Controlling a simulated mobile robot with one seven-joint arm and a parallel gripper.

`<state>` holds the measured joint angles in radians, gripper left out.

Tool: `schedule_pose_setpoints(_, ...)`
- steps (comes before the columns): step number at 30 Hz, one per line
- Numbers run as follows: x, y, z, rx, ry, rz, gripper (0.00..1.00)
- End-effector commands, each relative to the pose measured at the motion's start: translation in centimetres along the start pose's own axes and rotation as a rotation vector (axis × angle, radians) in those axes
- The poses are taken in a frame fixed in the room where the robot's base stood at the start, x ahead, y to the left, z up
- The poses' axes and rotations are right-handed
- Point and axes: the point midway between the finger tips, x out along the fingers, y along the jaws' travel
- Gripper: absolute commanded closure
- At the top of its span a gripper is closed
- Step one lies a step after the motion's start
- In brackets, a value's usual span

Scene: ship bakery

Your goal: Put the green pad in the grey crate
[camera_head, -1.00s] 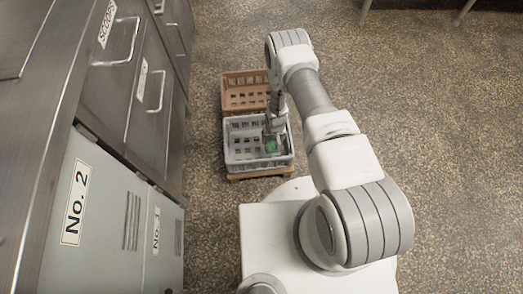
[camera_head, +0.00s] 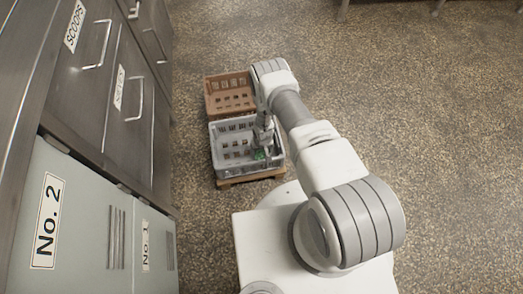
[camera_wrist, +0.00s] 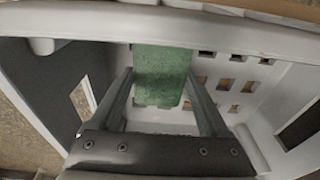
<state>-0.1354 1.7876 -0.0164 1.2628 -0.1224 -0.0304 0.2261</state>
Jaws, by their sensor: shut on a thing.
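The green pad (camera_wrist: 160,75) is between the two fingers of my gripper (camera_wrist: 160,85) in the wrist view. It also shows as a small green patch in the head view (camera_head: 259,154). My gripper (camera_head: 262,146) is shut on the pad and points down into the grey crate (camera_head: 218,160). The crate's walls surround the pad in the wrist view, with its rim (camera_wrist: 200,25) across the top. I cannot tell whether the pad touches the crate floor. My arm hides part of the crate's right side.
A brown crate (camera_head: 229,83) stands just behind the grey one. The grey crate sits on a low wooden base (camera_head: 250,179). Steel drawers (camera_head: 128,120) and cabinet doors marked No. 2 (camera_head: 47,222) and No. 1 line the left. The speckled floor to the right is open.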

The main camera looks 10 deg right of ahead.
Motion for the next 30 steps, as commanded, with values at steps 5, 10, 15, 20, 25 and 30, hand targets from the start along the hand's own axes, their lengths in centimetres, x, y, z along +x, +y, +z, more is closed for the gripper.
schedule_pose_setpoints(5,0.2,0.0,0.1,0.000,-0.001,0.000,0.00)
schedule_pose_setpoints(10,0.1,0.0,0.1,0.000,-0.001,0.000,0.00)
schedule_pose_setpoints(15,-0.5,0.0,-0.1,0.000,0.000,0.000,0.00)
schedule_pose_setpoints(20,-3.6,0.0,-0.2,0.000,0.000,0.000,0.00)
schedule_pose_setpoints(25,-7.5,0.0,-0.2,0.000,0.000,0.000,0.00)
schedule_pose_setpoints(30,-10.4,0.0,-0.1,-0.001,0.000,0.000,0.00)
